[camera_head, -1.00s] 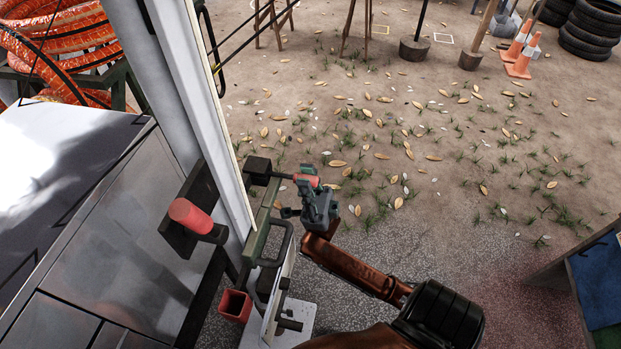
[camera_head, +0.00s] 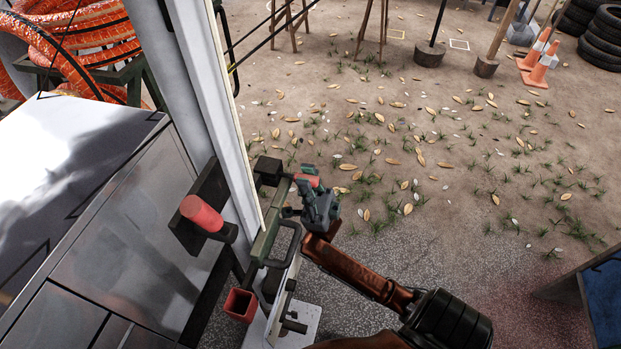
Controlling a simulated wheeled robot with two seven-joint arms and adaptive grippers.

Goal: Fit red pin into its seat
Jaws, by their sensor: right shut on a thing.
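My right gripper (camera_head: 308,192) is shut on the red pin (camera_head: 308,180), whose red part shows between the grey-green fingers. The pin lies roughly level and points left toward a dark block (camera_head: 269,170) at the top of a green bar on the cart. The fingertips are just right of this block. Whether the pin's tip is inside the block cannot be told, as little of its shaft shows. My left gripper is not in view.
A red cylinder (camera_head: 201,213) sticks out from a black plate left of the post. A red square-mouthed tube (camera_head: 240,304) and a green handle (camera_head: 284,243) are below. A white post (camera_head: 208,100) stands close behind. Open ground lies to the right.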

